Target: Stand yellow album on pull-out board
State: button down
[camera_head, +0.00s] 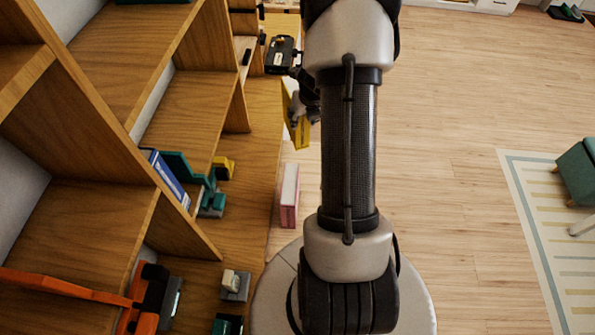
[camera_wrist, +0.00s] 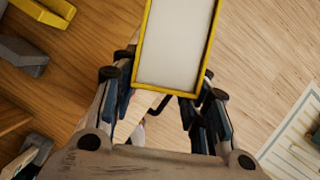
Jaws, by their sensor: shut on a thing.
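The yellow album (camera_head: 301,132) is held upright in my gripper (camera_head: 298,113), beside the shelf unit and left of my arm. In the wrist view the yellow album (camera_wrist: 178,45) shows a yellow cover edge around white pages, between the two fingers of my gripper (camera_wrist: 163,95). My gripper is shut on it. A wooden surface (camera_head: 262,125), apparently the pull-out board, juts out from the shelves under and left of the album. My arm hides part of the area. I cannot tell whether the album touches the board.
A pink album (camera_head: 289,196) stands upright near the wooden surface's right edge. Blue books (camera_head: 168,178) lean with teal bookends (camera_head: 190,172) on the shelf. A black device (camera_head: 281,54) sits behind the album. Open floor (camera_head: 450,120) lies right, with a rug (camera_head: 545,225) beyond.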

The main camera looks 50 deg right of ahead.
notch_tip(320, 180, down, 19)
jog(key=b, duration=1.5)
jog(key=shift+r+b, duration=0.15)
jog(key=shift+b, duration=0.2)
jog(key=shift+f, duration=0.2)
jog(key=c, duration=1.2)
grip_release()
jog(key=shift+s+a, duration=0.15)
